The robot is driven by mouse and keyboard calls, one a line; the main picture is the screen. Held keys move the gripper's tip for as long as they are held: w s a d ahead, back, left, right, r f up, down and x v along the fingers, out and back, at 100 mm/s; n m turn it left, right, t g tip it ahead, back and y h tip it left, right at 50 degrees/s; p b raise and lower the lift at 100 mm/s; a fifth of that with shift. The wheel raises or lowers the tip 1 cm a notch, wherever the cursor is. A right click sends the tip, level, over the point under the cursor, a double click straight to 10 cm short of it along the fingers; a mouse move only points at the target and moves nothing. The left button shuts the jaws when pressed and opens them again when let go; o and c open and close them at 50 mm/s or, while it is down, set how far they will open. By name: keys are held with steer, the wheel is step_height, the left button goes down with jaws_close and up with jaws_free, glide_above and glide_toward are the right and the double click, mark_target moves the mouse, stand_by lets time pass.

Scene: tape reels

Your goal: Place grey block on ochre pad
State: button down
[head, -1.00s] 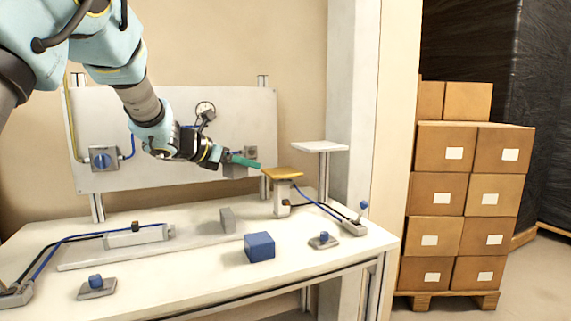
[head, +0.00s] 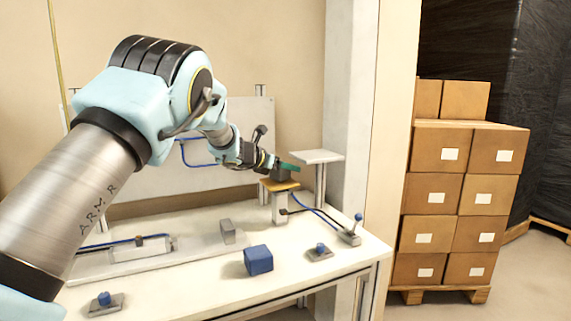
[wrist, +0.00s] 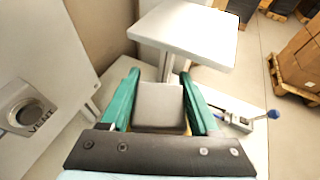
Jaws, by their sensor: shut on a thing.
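My gripper (head: 283,168) is shut on the grey block (head: 281,175), with its green fingers on either side of it. In the wrist view the grey block (wrist: 159,105) sits between the two green fingers of my gripper (wrist: 160,100). The ochre pad (head: 279,184) tops a short post on the table, directly below the block in the head view. A sliver of the ochre pad (wrist: 188,130) shows beside the block in the wrist view. I cannot tell whether the block touches the pad.
A taller white platform (head: 317,156) stands just beyond the ochre pad. A blue block (head: 258,260), a grey upright piece (head: 228,232) and blue-knobbed fixtures (head: 320,251) are on the white table (head: 205,275). A wall panel stands behind. Stacked boxes (head: 436,190) are at right.

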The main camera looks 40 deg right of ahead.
steer(key=shift+a+f, duration=0.1)
steer(key=shift+f, duration=0.25)
steer(key=shift+c, duration=0.6)
jaws_free()
steer(key=shift+a, duration=0.1)
steer(key=b+v, duration=0.4)
steer(key=v, duration=0.8)
steer(key=shift+f, duration=0.1)
